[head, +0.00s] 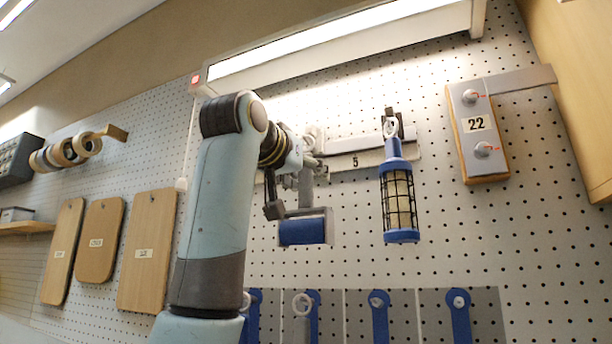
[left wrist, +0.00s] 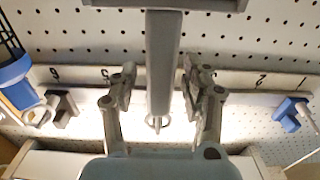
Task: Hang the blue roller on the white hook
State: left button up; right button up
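The blue roller (head: 303,230) shows in the head view below my left gripper (head: 296,187). Its blue drum sits crosswise in a grey frame under an upright grey handle. In the left wrist view the handle (left wrist: 162,60) runs between the two fingers of my left gripper (left wrist: 160,85). A gap shows on the handle's left side and a narrower one on its right, so the fingers look open around it. A pale rounded shape (head: 312,137) shows behind the gripper; I cannot tell whether it is the white hook. My right gripper is not in view.
A caged blue lamp (head: 400,200) hangs close to the right of the roller. A numbered rail (head: 350,145) crosses the pegboard behind. A blue hook (left wrist: 290,112) shows in the left wrist view. Blue-handled things (head: 379,318) hang below; a panel marked 22 (head: 480,150) is at right.

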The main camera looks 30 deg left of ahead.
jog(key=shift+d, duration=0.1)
pick_arm(q)
jog(key=s, duration=1.2)
jog(key=shift+d, duration=0.3)
jog(key=shift+f, duration=0.1)
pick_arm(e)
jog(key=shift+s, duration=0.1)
